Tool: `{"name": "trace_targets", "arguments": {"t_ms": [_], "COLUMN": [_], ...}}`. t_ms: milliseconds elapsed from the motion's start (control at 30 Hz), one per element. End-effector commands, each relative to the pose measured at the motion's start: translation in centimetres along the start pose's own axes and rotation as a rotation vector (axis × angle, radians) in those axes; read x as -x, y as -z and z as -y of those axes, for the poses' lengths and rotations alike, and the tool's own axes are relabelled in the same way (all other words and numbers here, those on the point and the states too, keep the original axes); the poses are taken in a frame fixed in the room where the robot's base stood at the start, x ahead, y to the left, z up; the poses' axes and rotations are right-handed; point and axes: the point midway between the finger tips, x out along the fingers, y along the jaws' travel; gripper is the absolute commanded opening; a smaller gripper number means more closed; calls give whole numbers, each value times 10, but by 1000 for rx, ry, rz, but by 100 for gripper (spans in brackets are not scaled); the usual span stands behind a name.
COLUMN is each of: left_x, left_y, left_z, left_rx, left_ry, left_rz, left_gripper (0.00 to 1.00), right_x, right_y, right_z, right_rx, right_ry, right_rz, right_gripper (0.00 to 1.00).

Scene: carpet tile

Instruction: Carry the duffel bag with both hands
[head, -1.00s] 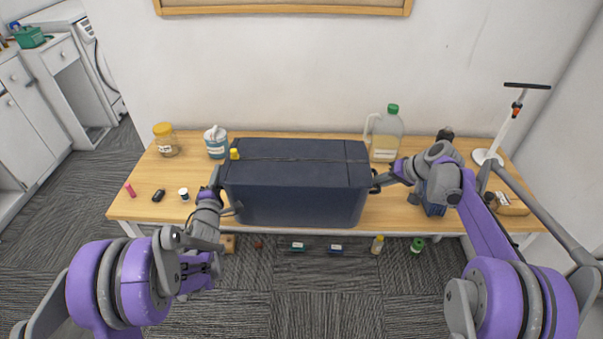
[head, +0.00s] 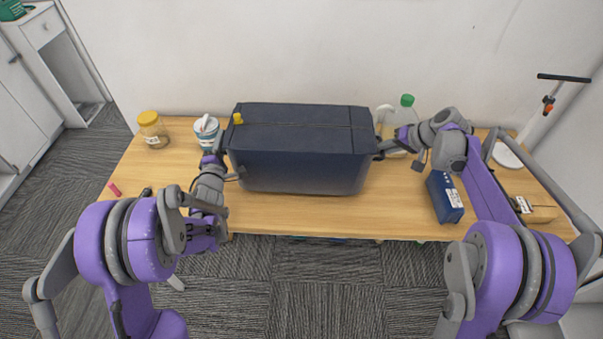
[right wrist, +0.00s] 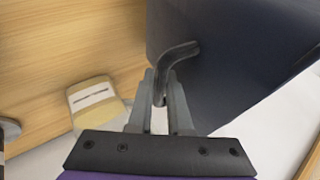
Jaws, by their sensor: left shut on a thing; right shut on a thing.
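The duffel bag (head: 305,150) is dark navy and box-shaped, upright over the back middle of the wooden table. I cannot tell whether its base touches the tabletop. My left gripper (head: 221,165) is at the bag's left end, shut; the strap in it is mostly hidden by the arm. My right gripper (head: 380,154) is at the right end. In the right wrist view its two fingers (right wrist: 160,92) are shut on a dark bent handle (right wrist: 178,54) on the bag's end face (right wrist: 235,50).
On the table (head: 330,215) stand a yellow-lidded jar (head: 152,132), a white-and-teal tub (head: 206,128), a green-capped jug (head: 405,115) behind my right arm, a blue box (head: 445,198) and a lamp-like stand (head: 545,105). The wall is close behind. Tabletop before the bag is clear.

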Motion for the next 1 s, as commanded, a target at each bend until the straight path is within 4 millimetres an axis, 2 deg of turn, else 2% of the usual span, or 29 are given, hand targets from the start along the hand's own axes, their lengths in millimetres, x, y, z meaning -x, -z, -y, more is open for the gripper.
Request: {"name": "trace_targets", "arguments": {"t_ms": [467,1000], "left_x": [0,0], "left_y": [1,6], "left_z": [3,31], "left_rx": [2,2], "left_ry": [-1,0], "left_rz": [0,0], "left_gripper": [0,0], "right_x": [-2,-24], "right_y": [-1,-10], "right_z": [-2,-18], "right_rx": [0,1], "right_ry": [0,0], "right_rz": [0,0], "right_gripper": [0,0]}}
